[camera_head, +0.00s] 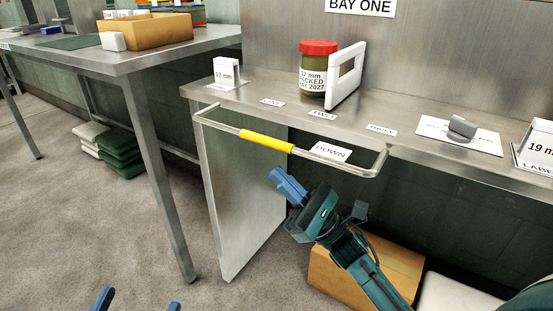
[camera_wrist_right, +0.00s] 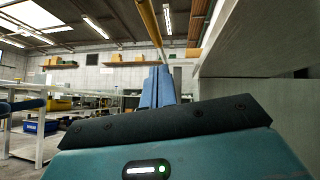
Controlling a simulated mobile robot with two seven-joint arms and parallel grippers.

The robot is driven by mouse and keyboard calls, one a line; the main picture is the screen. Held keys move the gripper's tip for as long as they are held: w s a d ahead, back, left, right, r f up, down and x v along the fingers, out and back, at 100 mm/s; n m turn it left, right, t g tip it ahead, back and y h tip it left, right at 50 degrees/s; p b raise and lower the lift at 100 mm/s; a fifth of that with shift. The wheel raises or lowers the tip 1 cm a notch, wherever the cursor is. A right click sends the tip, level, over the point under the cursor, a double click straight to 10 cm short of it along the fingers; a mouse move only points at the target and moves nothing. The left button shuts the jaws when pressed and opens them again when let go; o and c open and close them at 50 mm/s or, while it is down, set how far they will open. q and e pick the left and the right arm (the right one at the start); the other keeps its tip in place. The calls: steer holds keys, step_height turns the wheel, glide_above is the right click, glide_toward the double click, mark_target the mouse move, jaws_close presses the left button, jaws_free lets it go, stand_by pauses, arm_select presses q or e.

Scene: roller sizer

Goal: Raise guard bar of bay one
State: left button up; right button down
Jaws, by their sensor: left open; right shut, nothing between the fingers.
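The guard bar (camera_head: 330,161) of bay one is a steel rail with a yellow grip sleeve (camera_head: 267,142). It stands out in front of the bench edge, beside a label reading DOWN. My right gripper (camera_head: 280,178) is shut and empty, below the bar and apart from it, just under the yellow sleeve. In the right wrist view its blue fingers (camera_wrist_right: 158,86) are together, with the yellow sleeve (camera_wrist_right: 149,22) above them. My left gripper (camera_head: 138,300) is open at the bottom edge of the head view, with only its blue fingertips showing, far from the bar.
A cardboard box (camera_head: 345,272) sits beneath. Another table (camera_head: 150,58) stands left.

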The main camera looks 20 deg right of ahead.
mark_target(260, 141)
steer(key=shift+w+a+r, duration=0.1)
steer(key=shift+a+r, duration=0.15)
steer(key=shift+r, duration=0.6)
steer(key=shift+s+a+r, duration=0.1)
steer(key=shift+a+r, duration=0.1)
steer(key=shift+r, duration=0.6)
steer(key=shift+w+a+r, duration=0.1)
steer(key=shift+a+r, duration=0.15)
steer(key=shift+r, duration=0.6)
